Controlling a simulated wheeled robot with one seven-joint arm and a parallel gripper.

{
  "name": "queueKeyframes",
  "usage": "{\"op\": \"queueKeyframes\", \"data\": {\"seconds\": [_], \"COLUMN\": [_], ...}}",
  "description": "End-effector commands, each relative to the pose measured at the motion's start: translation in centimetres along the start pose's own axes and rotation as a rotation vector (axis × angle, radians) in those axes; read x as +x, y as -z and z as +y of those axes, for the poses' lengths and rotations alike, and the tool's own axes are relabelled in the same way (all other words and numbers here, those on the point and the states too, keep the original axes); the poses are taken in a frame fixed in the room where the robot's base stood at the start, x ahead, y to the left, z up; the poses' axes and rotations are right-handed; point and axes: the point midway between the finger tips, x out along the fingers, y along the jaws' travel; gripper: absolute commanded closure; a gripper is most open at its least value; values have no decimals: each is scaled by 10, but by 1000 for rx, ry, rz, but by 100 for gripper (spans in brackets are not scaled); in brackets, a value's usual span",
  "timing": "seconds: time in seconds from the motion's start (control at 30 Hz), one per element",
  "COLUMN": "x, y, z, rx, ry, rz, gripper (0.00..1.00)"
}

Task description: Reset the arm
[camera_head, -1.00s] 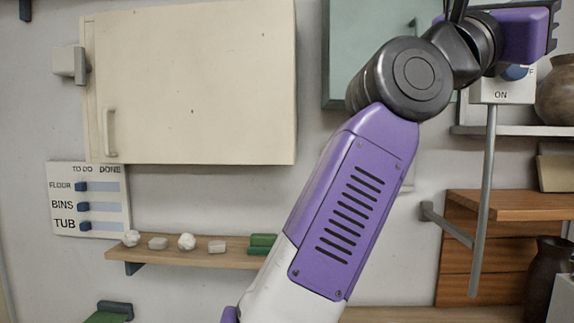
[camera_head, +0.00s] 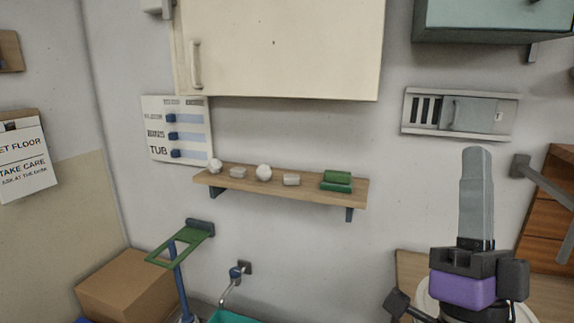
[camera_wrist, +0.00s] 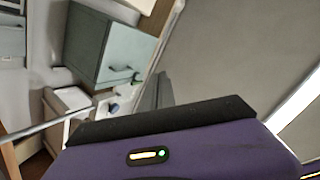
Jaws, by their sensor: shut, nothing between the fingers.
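My gripper (camera_head: 475,158) is at the lower right of the head view. Its grey fingers point up and are closed together, with nothing between them. The purple and black wrist part shows just below them. In the wrist view, the purple housing and its black edge fill the bottom, and the grey fingers (camera_wrist: 158,92) show only in part beyond it. The gripper stands in front of the wall, apart from the shelf to its left in the picture.
A wooden shelf (camera_head: 280,187) holds white lumps and green blocks. A cream cabinet (camera_head: 285,50) and a slider board (camera_head: 180,130) hang on the wall. A grey vent panel (camera_head: 460,112) is above the gripper. A cardboard box (camera_head: 125,290) and green-topped stand (camera_head: 180,245) are lower left.

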Motion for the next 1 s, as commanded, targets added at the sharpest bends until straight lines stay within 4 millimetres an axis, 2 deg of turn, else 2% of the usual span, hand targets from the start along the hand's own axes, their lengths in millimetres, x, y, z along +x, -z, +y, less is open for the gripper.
{"op": "queueKeyframes", "data": {"seconds": [0.03, 0.2, 0.47, 0.77, 1.0], "x": [-22, -90, -196, -316, -402], "y": [-8, -27, -33, -11, 26], "z": [4, 15, 27, 30, 19], "rx": [-54, -215, -413, -555, -592], "ry": [-4, -10, -23, -63, -137], "rz": [-61, -245, -524, -842, -1083], "gripper": [100, 100, 100, 100, 100]}}
